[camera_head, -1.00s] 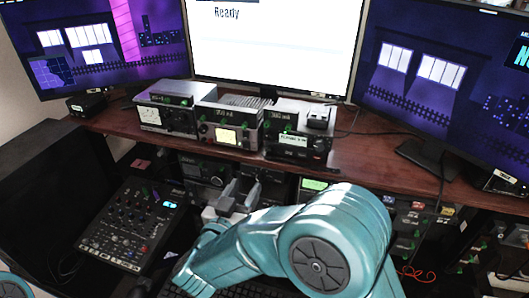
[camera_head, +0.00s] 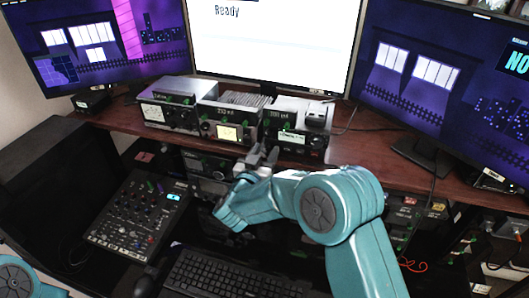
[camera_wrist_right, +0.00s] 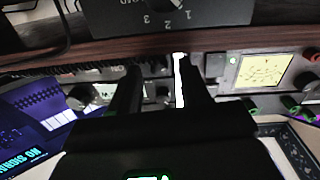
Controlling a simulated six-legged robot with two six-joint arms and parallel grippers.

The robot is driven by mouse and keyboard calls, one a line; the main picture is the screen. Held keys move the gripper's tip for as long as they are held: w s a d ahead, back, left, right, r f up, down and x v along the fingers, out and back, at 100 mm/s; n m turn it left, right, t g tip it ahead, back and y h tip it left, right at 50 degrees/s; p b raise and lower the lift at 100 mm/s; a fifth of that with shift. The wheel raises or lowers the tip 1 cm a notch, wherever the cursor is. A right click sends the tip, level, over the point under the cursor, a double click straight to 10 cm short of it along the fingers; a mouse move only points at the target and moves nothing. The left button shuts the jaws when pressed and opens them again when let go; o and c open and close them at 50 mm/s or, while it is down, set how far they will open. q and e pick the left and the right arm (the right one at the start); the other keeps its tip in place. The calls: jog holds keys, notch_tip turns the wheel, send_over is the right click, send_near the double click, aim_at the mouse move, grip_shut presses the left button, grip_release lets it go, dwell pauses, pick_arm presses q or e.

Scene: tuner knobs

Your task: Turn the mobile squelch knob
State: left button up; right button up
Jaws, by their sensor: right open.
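A small radio with a lit greenish display (camera_head: 292,138) stands at the right of the boxes on the wooden shelf. It has small dark knobs on its front, and I cannot read which one is squelch. My right gripper (camera_head: 262,154) is open and empty, pointing up at the shelf edge just below and left of this radio. In the right wrist view, which is upside down, the dark fingers (camera_wrist_right: 164,88) stand apart before the radio front and hide part of it. A round dark knob (camera_wrist_right: 80,97) shows left of them. My left gripper is out of view.
A middle box with a yellow meter (camera_head: 229,132) and a left box (camera_head: 168,112) stand beside the radio. The wooden shelf (camera_head: 355,165) overhangs more equipment. A mixer (camera_head: 135,215) and keyboard (camera_head: 225,275) lie below. Monitors stand behind.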

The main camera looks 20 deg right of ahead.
jog(key=shift+s+d, duration=0.1)
jog(key=shift+s, duration=0.05)
jog(key=c, duration=0.5)
grip_shut()
jog(key=m+b, duration=0.1)
jog(key=b, duration=0.1)
jog(key=m+b, duration=0.1)
jog(key=b, duration=0.1)
jog(key=m+b, duration=0.2)
jog(key=b, duration=0.1)
jog(key=shift+f, duration=0.25)
jog(key=shift+r+m, duration=0.2)
jog(key=shift+m, duration=0.2)
jog(key=shift+r, duration=0.1)
